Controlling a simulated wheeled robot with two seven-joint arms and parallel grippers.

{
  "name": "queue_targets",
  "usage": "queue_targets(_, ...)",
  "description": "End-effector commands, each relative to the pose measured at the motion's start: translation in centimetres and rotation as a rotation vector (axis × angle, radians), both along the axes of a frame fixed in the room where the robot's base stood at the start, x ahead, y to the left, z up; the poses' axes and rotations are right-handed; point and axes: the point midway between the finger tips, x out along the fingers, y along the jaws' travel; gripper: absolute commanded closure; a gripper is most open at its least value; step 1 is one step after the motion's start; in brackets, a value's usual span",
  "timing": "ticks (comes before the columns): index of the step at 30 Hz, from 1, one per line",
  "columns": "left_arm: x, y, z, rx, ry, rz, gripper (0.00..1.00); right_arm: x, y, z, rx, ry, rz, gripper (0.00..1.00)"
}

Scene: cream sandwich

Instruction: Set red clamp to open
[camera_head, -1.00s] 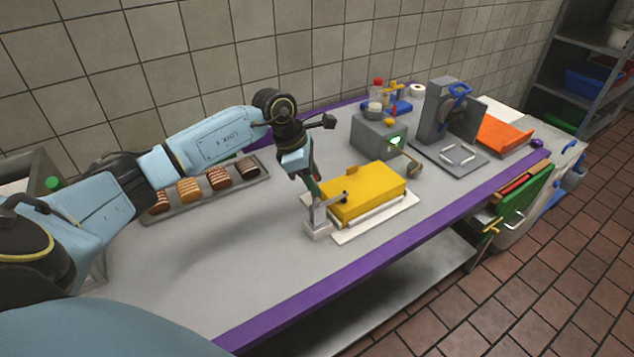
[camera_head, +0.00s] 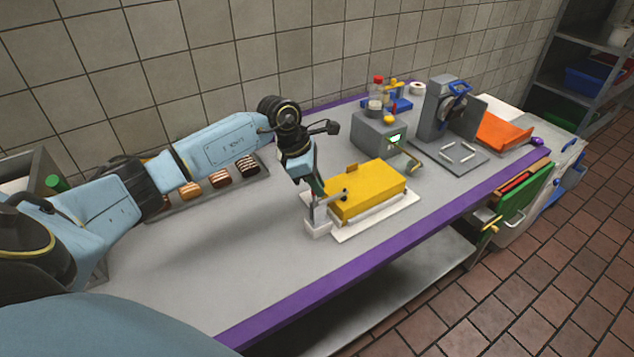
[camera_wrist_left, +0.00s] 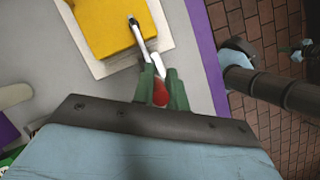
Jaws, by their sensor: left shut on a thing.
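The clamp has a pale base (camera_head: 317,229) at the front left corner of a white plate (camera_head: 345,238). Its thin arm reaches over a yellow block (camera_head: 368,190), and the dark tip lies at the block's left end. In the left wrist view, the clamp's metal arm (camera_wrist_left: 146,52) runs up onto the yellow block (camera_wrist_left: 103,25). My left gripper (camera_head: 317,192) reaches down at the clamp. Its green fingers (camera_wrist_left: 162,82) are shut on the red handle (camera_wrist_left: 160,94), which they partly hide. My right gripper is in neither view.
A tray of several cream sandwiches (camera_head: 219,180) lies behind my left arm. A grey box with a lit screen (camera_head: 379,135) and a grey press (camera_head: 440,110) stand behind the block. The table's front left is clear up to its purple edge (camera_head: 400,232).

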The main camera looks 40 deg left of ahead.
Motion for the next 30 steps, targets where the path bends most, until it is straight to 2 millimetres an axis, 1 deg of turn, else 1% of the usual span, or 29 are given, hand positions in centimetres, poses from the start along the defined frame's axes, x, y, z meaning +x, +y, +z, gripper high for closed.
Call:
queue_targets(4, 0.0, 0.1, 0.0, -0.002, -0.006, 0.0, 1.0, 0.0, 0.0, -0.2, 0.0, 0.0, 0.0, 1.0)
queue_targets(8, -0.3, 0.2, -0.1, -0.01, -0.03, 0.0, 1.0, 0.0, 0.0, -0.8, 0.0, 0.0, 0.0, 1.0)
queue_targets(14, -1.0, 0.5, -0.4, -0.043, -0.112, 0.0, 1.0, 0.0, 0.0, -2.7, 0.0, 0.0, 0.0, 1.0)
queue_targets(20, -1.9, 0.9, -0.8, -0.09, -0.224, -0.001, 1.0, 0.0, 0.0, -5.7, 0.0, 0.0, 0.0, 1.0)
queue_targets(30, -3.2, 1.4, -1.2, -0.161, -0.397, -0.001, 1.0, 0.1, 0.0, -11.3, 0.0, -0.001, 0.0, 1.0)
